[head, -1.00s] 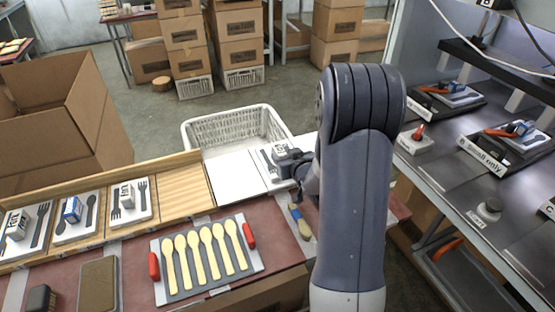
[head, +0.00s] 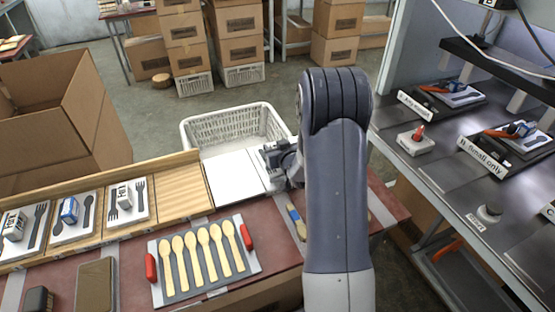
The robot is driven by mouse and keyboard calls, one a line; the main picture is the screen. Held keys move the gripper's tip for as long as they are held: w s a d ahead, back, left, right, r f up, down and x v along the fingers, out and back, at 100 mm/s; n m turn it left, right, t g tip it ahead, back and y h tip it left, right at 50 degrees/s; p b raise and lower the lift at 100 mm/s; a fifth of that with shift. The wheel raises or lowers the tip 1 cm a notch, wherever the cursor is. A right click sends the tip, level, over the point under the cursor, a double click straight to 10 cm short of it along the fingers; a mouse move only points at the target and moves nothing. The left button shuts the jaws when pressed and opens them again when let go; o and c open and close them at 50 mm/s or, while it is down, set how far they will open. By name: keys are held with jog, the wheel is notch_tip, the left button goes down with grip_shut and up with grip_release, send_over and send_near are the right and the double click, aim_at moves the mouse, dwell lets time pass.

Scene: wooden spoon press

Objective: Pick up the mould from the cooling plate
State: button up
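The mould, with red handles at its two ends (head: 246,237), lies on the front table and holds several pale wooden spoons (head: 200,254) in a row. It seems to lie on a light grey plate (head: 255,266), probably the cooling plate. My gripper (head: 274,158) is beyond the mould and to its right, over the right end of the white board (head: 234,179). It is apart from the mould. Its fingers are small and partly merged with things behind, so I cannot tell whether they are open or hold anything.
A wooden rail tray (head: 183,187) with meal sets on white trays runs along the table's far side. A white basket (head: 222,128) stands beyond. A blue-handled brush (head: 295,218) lies right of the mould. A brown block (head: 96,285) lies to its left.

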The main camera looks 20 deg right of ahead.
grip_shut()
dwell(0.3)
jog(key=shift+r, duration=0.15)
